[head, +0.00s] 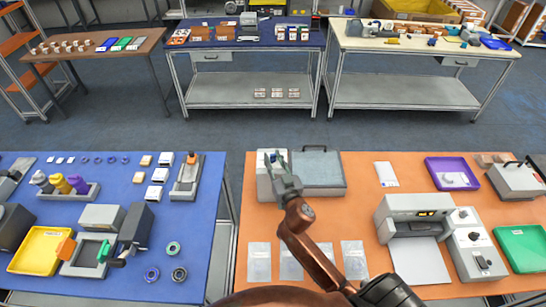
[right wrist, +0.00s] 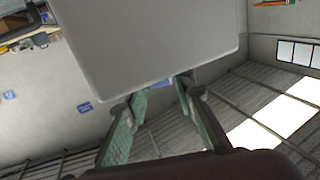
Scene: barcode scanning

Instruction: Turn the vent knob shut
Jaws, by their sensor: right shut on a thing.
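My right gripper (head: 277,160) reaches up the orange table to a small white unit (head: 266,188) beside a grey lidded box (head: 318,172). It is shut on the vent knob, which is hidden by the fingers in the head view. In the right wrist view the green-padded fingers (right wrist: 157,95) meet the lower edge of a large pale grey surface (right wrist: 150,40), and the knob cannot be made out clearly there. My left gripper is not in view.
Clear pouches (head: 259,262) lie at the front of the orange table. A grey machine (head: 412,208) stands to the right, with a purple tray (head: 452,173) behind it. A white packet (head: 386,174) lies in open space right of the lidded box. The blue table (head: 205,240) is at left.

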